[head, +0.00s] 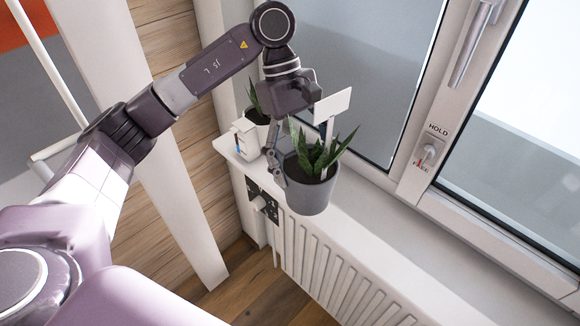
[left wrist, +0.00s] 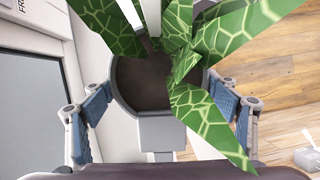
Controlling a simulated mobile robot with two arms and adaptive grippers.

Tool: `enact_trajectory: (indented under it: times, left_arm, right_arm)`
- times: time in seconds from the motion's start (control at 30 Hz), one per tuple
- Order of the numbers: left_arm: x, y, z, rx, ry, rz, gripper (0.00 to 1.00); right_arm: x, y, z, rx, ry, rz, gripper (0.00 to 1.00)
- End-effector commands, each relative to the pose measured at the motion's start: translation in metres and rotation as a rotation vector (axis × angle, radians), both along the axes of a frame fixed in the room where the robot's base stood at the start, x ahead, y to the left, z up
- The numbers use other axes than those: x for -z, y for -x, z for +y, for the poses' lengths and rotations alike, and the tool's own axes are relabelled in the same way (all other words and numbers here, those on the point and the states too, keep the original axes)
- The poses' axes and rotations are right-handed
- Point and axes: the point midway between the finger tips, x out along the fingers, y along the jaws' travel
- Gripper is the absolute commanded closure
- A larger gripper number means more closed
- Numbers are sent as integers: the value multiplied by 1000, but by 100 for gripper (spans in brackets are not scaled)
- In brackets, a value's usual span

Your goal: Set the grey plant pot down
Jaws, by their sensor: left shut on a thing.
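The grey plant pot (head: 308,198) holds dark soil and green spiky leaves, with a white tag standing in it. It is upright and overlaps the front edge of the white windowsill (head: 370,238) in the head view; I cannot tell whether its base touches. My left gripper (head: 302,160) reaches down from above and is shut on the pot. In the left wrist view its blue-padded fingers (left wrist: 160,105) stand on both sides of the pot (left wrist: 142,98), and leaves hide part of the rim. My right gripper is not in view.
A white carton (head: 245,139) and another potted plant (head: 257,115) stand on the sill's left end. A radiator (head: 330,270) is below the sill. The sill is clear to the right, beside the window with its handle (head: 428,153).

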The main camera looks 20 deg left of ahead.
Motion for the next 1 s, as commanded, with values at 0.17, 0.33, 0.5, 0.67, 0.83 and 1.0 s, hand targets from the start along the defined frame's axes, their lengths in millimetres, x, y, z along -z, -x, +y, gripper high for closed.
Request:
enact_trajectory:
  times: [0.17,0.33,0.5,0.67,0.83,1.0]
  left_arm:
    - [-22,-22,-5,-261,8,-6,78]
    - [-39,-41,-7,-506,9,-8,78]
    - [-56,-59,-9,-744,10,-7,78]
    - [-73,-74,-9,-969,11,-8,78]
    - [-92,-90,-9,-1211,11,-7,78]
    - [-108,-103,-8,-1439,12,-5,78]
  right_arm:
    - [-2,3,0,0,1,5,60]
    - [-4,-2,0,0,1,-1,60]
    - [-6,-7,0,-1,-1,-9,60]
    - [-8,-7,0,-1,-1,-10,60]
    - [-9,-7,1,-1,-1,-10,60]
    - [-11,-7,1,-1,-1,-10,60]
